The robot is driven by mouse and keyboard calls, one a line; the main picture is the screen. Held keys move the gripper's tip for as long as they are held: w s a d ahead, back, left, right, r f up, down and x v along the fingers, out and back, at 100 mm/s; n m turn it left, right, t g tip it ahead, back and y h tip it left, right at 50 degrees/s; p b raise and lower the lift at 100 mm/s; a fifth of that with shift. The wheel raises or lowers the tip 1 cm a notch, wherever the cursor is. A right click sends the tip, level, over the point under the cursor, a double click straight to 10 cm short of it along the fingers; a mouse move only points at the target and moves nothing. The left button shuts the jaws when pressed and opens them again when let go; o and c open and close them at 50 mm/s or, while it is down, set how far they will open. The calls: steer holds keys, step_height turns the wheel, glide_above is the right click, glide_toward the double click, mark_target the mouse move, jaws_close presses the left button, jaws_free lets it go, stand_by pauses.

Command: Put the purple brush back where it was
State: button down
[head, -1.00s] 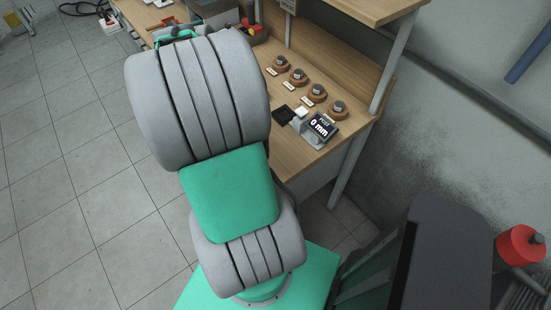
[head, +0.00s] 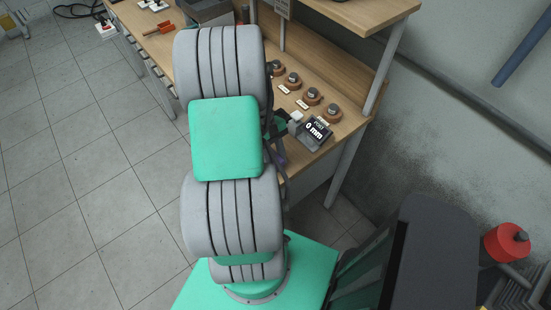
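My grey and green arm covers the middle of the head view. A dark and green part at its right edge looks like the end of the arm with my gripper (head: 279,130), over the front edge of the bench. My fingers are mostly hidden, so I cannot tell whether they are open or shut. A small purple patch (head: 280,154) shows just below it, against the arm. It may be the purple brush, but its shape and whether it is held are unclear.
A grey display reading 0 mm (head: 314,133) stands on the wooden bench (head: 345,108), just right of my gripper. Several round brown holders (head: 311,97) line the bench. A red-handled tool (head: 160,28) lies at the far left. A shelf (head: 375,12) overhangs the back.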

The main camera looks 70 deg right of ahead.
steer(key=shift+f, duration=0.1)
steer(key=c, duration=1.4)
jaws_free()
steer(key=shift+f, duration=0.1)
steer(key=o, duration=0.5)
steer(key=v, duration=1.3)
steer(key=w+a+r+n+t+h, duration=0.2)
steer(key=w+a+r+h, duration=0.15)
steer(key=w+a, duration=0.55)
steer(key=w+a+r+n+t, duration=0.1)
steer(key=w+a+r+t, duration=0.1)
steer(key=a, duration=0.6)
steer(key=w+a+r+n+t+y, duration=0.1)
steer(key=w+a+t, duration=0.1)
steer(key=a, duration=0.6)
steer(key=w+a+r+n+t+b, duration=0.1)
steer(key=w+a+r+t, duration=0.1)
steer(key=a, duration=0.6)
steer(key=shift+w+a+r+y, duration=0.15)
steer(key=shift+w+r+y, duration=0.15)
steer(key=shift+w, duration=0.55)
